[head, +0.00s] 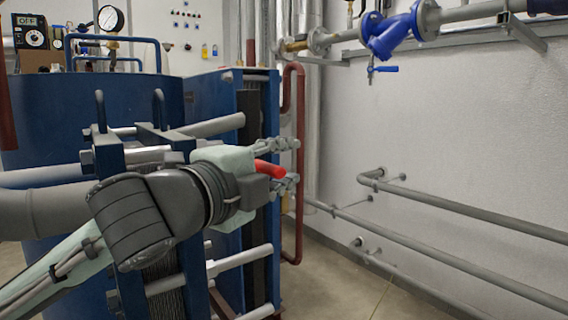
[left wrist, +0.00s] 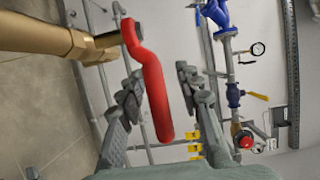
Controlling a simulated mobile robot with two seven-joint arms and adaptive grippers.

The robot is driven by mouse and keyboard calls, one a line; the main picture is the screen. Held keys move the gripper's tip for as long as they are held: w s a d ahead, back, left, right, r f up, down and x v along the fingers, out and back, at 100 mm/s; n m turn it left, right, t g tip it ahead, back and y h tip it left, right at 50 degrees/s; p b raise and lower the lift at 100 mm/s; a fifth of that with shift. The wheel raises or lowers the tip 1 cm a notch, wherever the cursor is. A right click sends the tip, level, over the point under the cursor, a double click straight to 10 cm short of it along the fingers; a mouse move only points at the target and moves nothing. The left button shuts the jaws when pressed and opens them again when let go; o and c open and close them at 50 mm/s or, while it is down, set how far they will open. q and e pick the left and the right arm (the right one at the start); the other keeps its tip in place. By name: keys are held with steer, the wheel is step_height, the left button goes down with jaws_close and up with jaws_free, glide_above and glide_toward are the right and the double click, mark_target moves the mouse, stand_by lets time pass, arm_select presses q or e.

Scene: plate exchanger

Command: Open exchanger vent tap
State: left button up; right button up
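The vent tap's red lever handle (head: 270,170) shows at the exchanger's side in the head view, partly hidden by my gripper. In the left wrist view the red handle (left wrist: 155,90) runs from a brass tap body (left wrist: 45,38) at upper left down between my fingers. My left gripper (head: 287,163) is open, with one finger on each side of the handle. In the left wrist view the gripper (left wrist: 158,80) shows gaps beside the handle, the wider one on the right. The brass body is hidden in the head view. My right gripper is in neither view.
The blue plate exchanger frame (head: 258,105) with grey tie bars stands close around my left arm. A dark red pipe (head: 300,110) runs upright just beyond the gripper. Grey pipes (head: 470,210) line the right wall; a blue valve (head: 390,35) is above.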

arm_select(q)
jaws_close()
stand_by(0.5)
